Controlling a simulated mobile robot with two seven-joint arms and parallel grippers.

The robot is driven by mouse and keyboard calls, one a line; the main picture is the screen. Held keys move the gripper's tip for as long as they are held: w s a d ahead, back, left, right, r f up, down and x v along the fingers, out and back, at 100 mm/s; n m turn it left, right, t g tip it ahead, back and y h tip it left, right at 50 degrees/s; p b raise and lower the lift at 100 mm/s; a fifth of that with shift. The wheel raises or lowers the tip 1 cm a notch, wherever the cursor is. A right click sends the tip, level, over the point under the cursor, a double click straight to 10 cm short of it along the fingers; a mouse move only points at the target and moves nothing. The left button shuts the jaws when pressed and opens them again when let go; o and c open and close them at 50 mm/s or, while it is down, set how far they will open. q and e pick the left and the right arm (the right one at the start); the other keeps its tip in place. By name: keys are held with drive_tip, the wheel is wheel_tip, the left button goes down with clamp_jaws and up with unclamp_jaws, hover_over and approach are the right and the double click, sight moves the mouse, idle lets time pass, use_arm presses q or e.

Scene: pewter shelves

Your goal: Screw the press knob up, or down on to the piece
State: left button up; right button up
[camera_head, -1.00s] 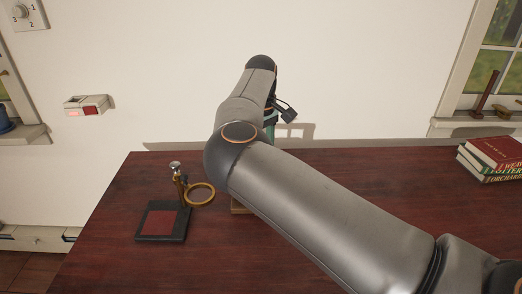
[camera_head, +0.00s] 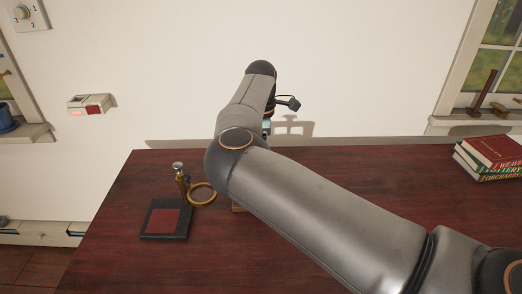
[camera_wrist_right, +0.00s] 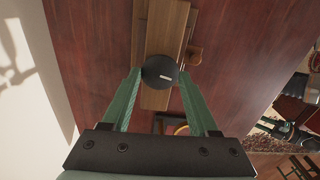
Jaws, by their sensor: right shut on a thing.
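The press knob (camera_wrist_right: 160,73) is a round black disc with a white mark, seen from above in the right wrist view. My right gripper (camera_wrist_right: 160,80) has its green fingers shut on the knob, one on each side. The wooden press (camera_wrist_right: 168,30) lies below the knob. In the head view my right arm covers most of the press; only a small wooden edge (camera_head: 238,208) shows. The knob is hidden there, and I cannot see a piece under it. My left gripper is in no view.
A dark stand with a red pad (camera_head: 165,222) and a brass ring (camera_head: 202,193) stand left of the press on the red-brown table (camera_head: 110,262). Stacked books (camera_head: 490,158) lie at the right. A wall box (camera_head: 90,104) hangs behind. The table's front left is clear.

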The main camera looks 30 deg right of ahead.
drive_tip(key=n, duration=0.4)
drive_tip(key=shift+n+p, duration=0.3)
drive_tip(key=shift+p, duration=0.05)
drive_tip(key=n, duration=0.4)
drive_tip(key=shift+n+p, duration=0.3)
drive_tip(key=n, duration=0.5)
drive_tip(key=shift+s+p, duration=0.1)
drive_tip(key=shift+p, duration=0.3)
drive_tip(key=n, duration=0.5)
drive_tip(key=shift+n+p, duration=0.4)
drive_tip(key=n, duration=0.3)
drive_tip(key=shift+n+p, duration=0.3)
drive_tip(key=shift+p, duration=0.05)
drive_tip(key=n+p, duration=0.1)
drive_tip(key=n, duration=0.3)
drive_tip(key=shift+n, duration=0.3)
drive_tip(key=n+p, duration=0.2)
drive_tip(key=n, duration=0.3)
drive_tip(key=shift+d+r, duration=0.1)
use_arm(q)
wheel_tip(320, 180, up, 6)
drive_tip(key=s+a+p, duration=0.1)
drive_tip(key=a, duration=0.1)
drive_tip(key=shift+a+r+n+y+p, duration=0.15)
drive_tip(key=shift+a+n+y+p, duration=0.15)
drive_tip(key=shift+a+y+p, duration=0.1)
use_arm(e)
drive_tip(key=shift+n, duration=2.5)
